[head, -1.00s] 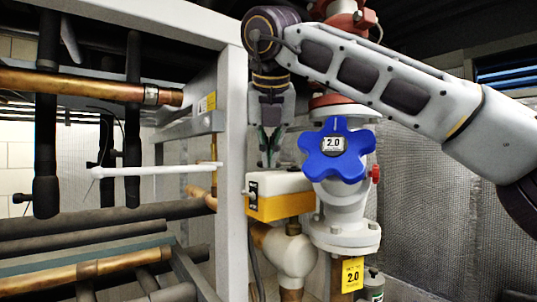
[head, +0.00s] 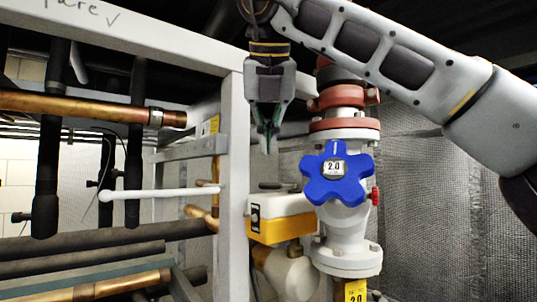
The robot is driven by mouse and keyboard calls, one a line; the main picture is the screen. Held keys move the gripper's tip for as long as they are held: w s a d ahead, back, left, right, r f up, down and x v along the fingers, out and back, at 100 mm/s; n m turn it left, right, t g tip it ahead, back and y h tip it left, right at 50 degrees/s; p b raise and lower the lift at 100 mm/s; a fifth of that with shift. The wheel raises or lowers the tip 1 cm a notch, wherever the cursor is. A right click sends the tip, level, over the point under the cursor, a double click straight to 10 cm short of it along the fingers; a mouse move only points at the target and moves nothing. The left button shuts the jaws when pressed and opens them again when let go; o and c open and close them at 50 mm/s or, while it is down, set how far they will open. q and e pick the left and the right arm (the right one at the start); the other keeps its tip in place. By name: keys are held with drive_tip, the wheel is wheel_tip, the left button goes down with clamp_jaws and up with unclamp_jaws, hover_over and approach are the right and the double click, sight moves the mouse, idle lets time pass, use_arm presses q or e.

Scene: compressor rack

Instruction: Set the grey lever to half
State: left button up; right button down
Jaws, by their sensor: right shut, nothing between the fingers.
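A small grey lever (head: 279,185) lies about level on top of the white and yellow box (head: 283,217), left of the blue star-shaped handwheel (head: 336,174). How far it is turned is hard to tell. My right gripper (head: 267,149) points down above the box and the lever, a clear gap over them. Its fingers are together and empty, touching nothing. My left gripper is out of view.
A white rod with a ball end (head: 160,193) sticks out left from the rack. The rack's pale upright post (head: 235,190) stands just left of the box. The white valve body with red flanges (head: 345,125) stands close right of the gripper. Copper and dark pipes fill the left.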

drive_tip(key=shift+v, duration=1.25)
